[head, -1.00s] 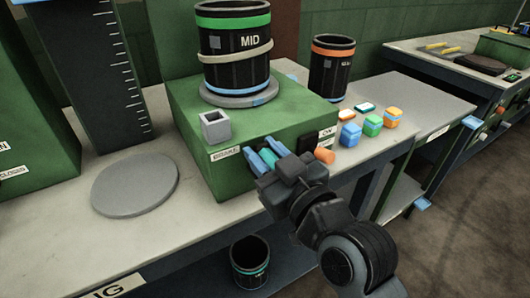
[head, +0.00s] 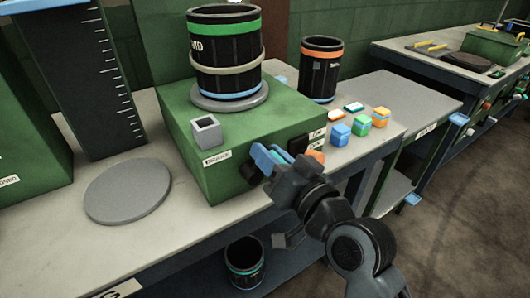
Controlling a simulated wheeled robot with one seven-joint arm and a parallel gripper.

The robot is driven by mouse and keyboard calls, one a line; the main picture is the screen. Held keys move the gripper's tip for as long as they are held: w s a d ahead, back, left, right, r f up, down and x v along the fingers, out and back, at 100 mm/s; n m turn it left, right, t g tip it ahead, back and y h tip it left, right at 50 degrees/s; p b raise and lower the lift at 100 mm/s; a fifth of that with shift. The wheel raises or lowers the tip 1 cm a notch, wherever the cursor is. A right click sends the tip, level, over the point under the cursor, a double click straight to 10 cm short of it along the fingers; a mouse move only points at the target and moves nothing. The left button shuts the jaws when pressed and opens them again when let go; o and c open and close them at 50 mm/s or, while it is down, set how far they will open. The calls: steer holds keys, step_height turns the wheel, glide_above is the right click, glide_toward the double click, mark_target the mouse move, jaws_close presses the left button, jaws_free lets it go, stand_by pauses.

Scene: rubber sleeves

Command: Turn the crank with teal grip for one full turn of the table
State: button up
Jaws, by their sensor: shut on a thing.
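The black drum (head: 225,75) with a green band and a label stands on the grey round turntable (head: 230,102) on top of the green box (head: 190,120). My gripper (head: 268,158), with blue fingers, is at the front face of the box, closed on the crank. The teal grip is hidden behind my fingers and wrist. A dark part (head: 251,172), perhaps the crank's arm, shows just left of the fingers. The drum's label is now at its left edge, partly turned out of sight.
An orange knob (head: 316,156) and dark switch plates sit close right of my gripper. Small coloured blocks (head: 359,126) and an orange-banded drum (head: 321,68) stand to the right. A teal-banded bin (head: 244,262) is below.

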steer(key=m, duration=0.1)
steer(key=d+f+m, duration=0.1)
steer(key=m, duration=0.1)
steer(key=w+m, duration=0.1)
steer(key=shift+d+f+m+p, duration=0.15)
steer(key=shift+f+m+p, duration=0.1)
steer(key=shift+m+p, duration=0.15)
steer(key=m, duration=0.1)
steer(key=f+m, duration=0.1)
steer(key=m, duration=0.1)
steer(key=f+m+p, duration=0.1)
steer(key=shift+w+d+m, duration=0.2)
steer(key=shift+d+m, duration=0.1)
step_height(320, 180, down, 2)
steer(key=m, duration=0.2)
steer(key=m+p, duration=0.1)
steer(key=m, duration=0.2)
steer(key=shift+s+a+f, duration=0.1)
steer(key=shift+a+f, duration=0.05)
steer(key=shift+s+a+f+m+p, duration=0.15)
steer(key=shift+f+m+p, duration=0.2)
steer(key=shift+m, duration=0.45)
steer(key=shift+s+a+f+m+p, duration=0.1)
steer(key=shift+a+f+m+p, duration=0.2)
steer(key=shift+m, duration=0.5)
steer(key=shift+f, duration=0.1)
steer(key=o, duration=1)
steer(key=shift+d, duration=0.15)
